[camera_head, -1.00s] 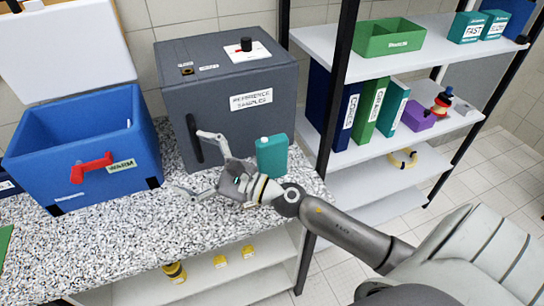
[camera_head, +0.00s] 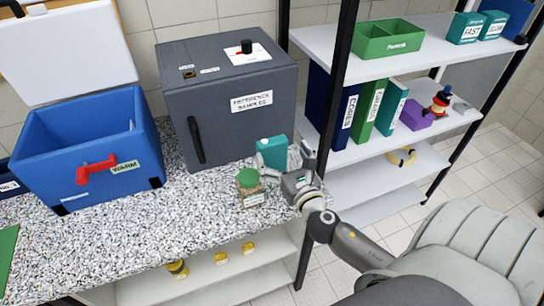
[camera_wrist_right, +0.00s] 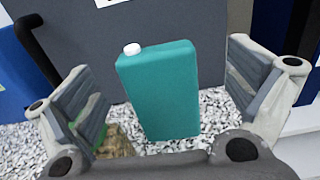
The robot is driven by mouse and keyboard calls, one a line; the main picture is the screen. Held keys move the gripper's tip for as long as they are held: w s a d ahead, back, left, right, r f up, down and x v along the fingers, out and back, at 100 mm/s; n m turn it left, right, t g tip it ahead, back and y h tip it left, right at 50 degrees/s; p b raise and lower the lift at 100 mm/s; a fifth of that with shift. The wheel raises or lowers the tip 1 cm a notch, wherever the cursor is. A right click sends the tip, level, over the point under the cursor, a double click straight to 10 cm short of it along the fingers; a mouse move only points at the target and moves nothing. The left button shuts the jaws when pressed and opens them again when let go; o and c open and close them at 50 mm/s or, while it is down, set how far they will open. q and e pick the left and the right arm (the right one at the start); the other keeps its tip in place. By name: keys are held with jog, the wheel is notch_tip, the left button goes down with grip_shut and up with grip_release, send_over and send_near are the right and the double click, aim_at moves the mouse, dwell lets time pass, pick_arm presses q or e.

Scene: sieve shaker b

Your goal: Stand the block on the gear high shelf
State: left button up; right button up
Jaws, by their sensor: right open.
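A teal, flat-sided block (camera_head: 271,153) with a white cap stands upright on the speckled counter, before the grey cabinet. It also shows in the right wrist view (camera_wrist_right: 160,90), between the spread fingers. My right gripper (camera_head: 295,168) is open and empty at the block's near right side. In the right wrist view the gripper (camera_wrist_right: 162,98) has one finger to each side of the block, with gaps between. The gear shelf is the white rack at right; its top board (camera_head: 324,38) holds a green bin. My left gripper is not in view.
A jar with a green lid (camera_head: 249,184) stands close left of the block. The grey cabinet (camera_head: 205,115) is behind; an open blue cool box (camera_head: 90,150) is at left. The green bin (camera_head: 388,40) and teal boxes (camera_head: 466,28) leave clear top-board room at its left end.

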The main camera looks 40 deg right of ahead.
aim_at(274, 147)
jog(key=shift+w+r, duration=0.15)
jog(key=shift+w, duration=0.35)
jog(key=p+x, duration=0.1)
jog(key=x, duration=0.3)
jog(key=shift+w+a+p, duration=0.15)
jog(key=shift+w+p, duration=0.2)
jog(key=shift+s, duration=0.15)
jog(key=shift+c, duration=0.7)
jog(key=c, duration=1.8)
